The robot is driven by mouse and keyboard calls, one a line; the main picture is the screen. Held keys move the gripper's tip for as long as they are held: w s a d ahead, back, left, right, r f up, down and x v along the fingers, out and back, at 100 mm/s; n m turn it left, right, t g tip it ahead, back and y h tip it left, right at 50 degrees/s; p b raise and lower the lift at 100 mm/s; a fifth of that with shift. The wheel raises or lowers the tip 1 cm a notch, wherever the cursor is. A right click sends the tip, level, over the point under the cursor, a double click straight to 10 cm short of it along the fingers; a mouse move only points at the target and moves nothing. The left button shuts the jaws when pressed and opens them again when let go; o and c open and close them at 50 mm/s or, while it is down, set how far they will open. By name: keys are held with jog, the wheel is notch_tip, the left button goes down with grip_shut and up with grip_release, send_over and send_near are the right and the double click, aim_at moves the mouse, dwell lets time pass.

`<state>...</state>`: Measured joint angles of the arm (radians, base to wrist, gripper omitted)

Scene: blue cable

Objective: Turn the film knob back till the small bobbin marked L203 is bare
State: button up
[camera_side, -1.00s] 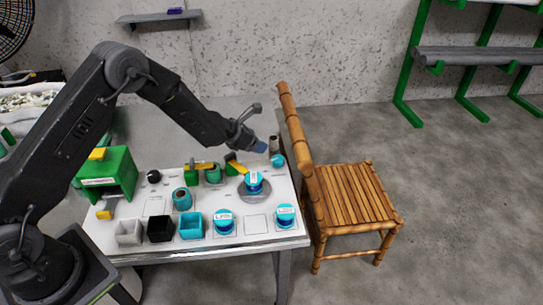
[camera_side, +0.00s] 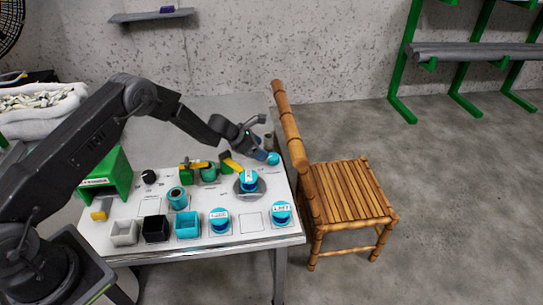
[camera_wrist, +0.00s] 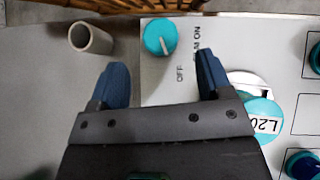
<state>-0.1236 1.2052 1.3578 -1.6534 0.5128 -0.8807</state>
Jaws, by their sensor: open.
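The film knob (camera_wrist: 160,37) is round and teal with a white pointer mark, beside printed OFF and ON labels. In the side view the knob (camera_side: 273,158) is at the table's back right. My gripper (camera_wrist: 162,72) is open, its blue fingers apart and nothing between them; the knob lies just beyond the fingertips. In the side view my gripper (camera_side: 264,156) is close beside the knob; contact cannot be told. A small bobbin with a label partly readable as L20 (camera_wrist: 265,122) sits right of my gripper. It stands on a grey disc in the side view (camera_side: 249,180), blue and teal.
Labelled bobbins (camera_side: 219,222) stand at the front. White, black and teal bins (camera_side: 188,225) are front left. A green box (camera_side: 108,176) is at left. A grey tube (camera_wrist: 90,38) stands left of the knob. A bamboo chair (camera_side: 345,195) stands against the table's right side.

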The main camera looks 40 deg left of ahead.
aim_at(274, 156)
jog(key=x, duration=0.6)
jog(key=shift+w+d+f, duration=0.15)
jog(key=shift+f, duration=0.05)
jog(key=shift+c, duration=0.3)
jog(key=c, duration=0.9)
jog(key=shift+o, duration=0.2)
jog(key=shift+d+r+n+t+y, duration=0.15)
jog(key=shift+n+t+y, duration=0.25)
jog(key=shift+n+y, duration=0.4)
jog(key=shift+w+r+n+t+y, duration=0.15)
jog(key=shift+n+t+y, duration=0.35)
jog(key=shift+n, duration=0.7)
jog(key=shift+n+y, duration=0.3)
